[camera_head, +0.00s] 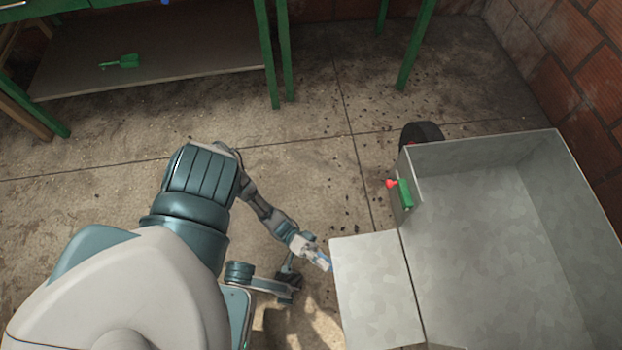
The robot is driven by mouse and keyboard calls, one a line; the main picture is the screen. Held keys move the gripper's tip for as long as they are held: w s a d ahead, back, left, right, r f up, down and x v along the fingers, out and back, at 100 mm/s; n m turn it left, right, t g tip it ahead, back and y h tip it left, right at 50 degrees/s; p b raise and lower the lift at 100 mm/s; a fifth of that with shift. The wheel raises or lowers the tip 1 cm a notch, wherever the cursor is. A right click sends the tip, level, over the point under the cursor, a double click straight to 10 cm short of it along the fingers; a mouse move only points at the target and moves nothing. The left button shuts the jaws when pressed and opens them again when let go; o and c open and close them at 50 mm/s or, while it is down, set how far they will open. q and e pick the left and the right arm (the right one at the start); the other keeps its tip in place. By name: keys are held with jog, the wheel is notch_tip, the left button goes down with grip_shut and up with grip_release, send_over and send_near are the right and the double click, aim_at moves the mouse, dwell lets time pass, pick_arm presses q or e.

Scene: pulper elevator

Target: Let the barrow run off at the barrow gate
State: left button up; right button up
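The barrow (480,250) is a grey sheet-metal box at the right, seen from above, and its inside looks empty. A flat grey panel (370,290), which looks like the barrow gate, stands out to the left from the box's near left side. A green latch handle (405,194) with a red knob (391,184) sits on the left wall, behind the panel. My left gripper (311,268) is just left of the panel's outer edge. Its blue tip lies close to that edge; contact cannot be told. Nothing is seen held. My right gripper is not in view.
A dark wheel (421,133) stands behind the barrow's far left corner. A green-framed table with a lower shelf (160,62) stands at the back left, with a green tool (121,62) on the shelf. A brick wall (580,70) closes the right.

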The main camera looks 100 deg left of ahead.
pick_arm(q)
jog(key=w+f+v, duration=0.1)
jog(key=v, duration=0.7)
jog(key=shift+a+f, duration=0.3)
jog(key=shift+s, duration=0.1)
dwell(0.3)
grip_shut()
